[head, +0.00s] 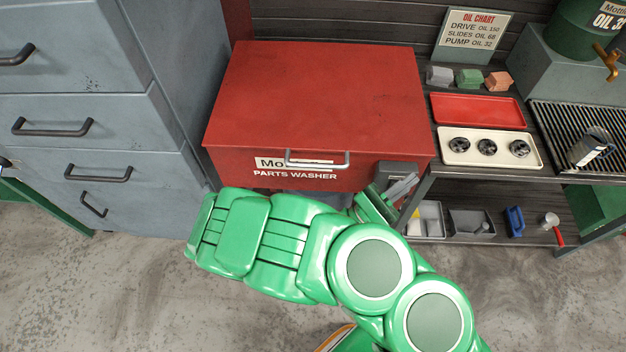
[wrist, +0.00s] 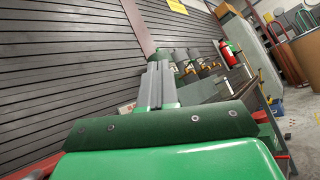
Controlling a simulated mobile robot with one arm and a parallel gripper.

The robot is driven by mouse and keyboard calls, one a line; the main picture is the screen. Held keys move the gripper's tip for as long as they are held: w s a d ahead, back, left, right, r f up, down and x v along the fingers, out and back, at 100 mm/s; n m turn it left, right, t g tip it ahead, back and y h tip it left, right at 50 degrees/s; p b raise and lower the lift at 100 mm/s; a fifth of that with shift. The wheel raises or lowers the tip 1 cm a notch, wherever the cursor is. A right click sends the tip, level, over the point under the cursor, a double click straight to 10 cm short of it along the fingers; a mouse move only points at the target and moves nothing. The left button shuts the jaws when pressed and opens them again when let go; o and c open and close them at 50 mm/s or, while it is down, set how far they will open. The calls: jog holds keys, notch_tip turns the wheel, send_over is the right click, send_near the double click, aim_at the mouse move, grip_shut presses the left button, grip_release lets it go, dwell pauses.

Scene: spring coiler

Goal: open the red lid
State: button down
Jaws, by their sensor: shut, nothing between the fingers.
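The red lid (head: 315,95) is the top of the parts washer, and it lies closed. A grey bar handle (head: 318,165) is on its front face, partly over the white label and above the words "PARTS WASHER". My gripper (head: 404,187) is at the washer's front right corner, to the right of the handle and apart from it. Its grey fingers are together and hold nothing. In the wrist view the closed fingers (wrist: 156,85) point up toward the slatted wall. My green arm hides the lower part of the washer.
Grey drawer cabinets (head: 90,110) stand close on the left. A workbench on the right holds a red tray (head: 478,109), a cream tray (head: 455,157) with several dark parts, and a metal jug (head: 590,147). Bins (head: 470,222) stand on its lower shelf. Concrete floor lies in front.

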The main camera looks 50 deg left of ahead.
jog(key=s+a+f+n+g+y, duration=0.1)
jog(key=s+a+f+n+y, duration=0.85)
jog(key=y, duration=0.95)
jog(key=n+g+y, duration=0.7)
jog(key=n, duration=0.1)
send_near(307, 166)
jog(key=w+a, duration=0.4)
jog(key=shift+w+a+r+m, duration=0.1)
jog(key=shift+r+m, duration=0.05)
jog(key=shift+r, duration=0.3)
jog(key=shift+w+a+r+m, duration=0.1)
jog(key=shift+w+r, duration=0.05)
jog(key=shift+r, duration=0.35)
jog(key=shift+r, duration=0.1)
notch_tip(307, 166, up, 6)
jog(key=shift+r, duration=0.25)
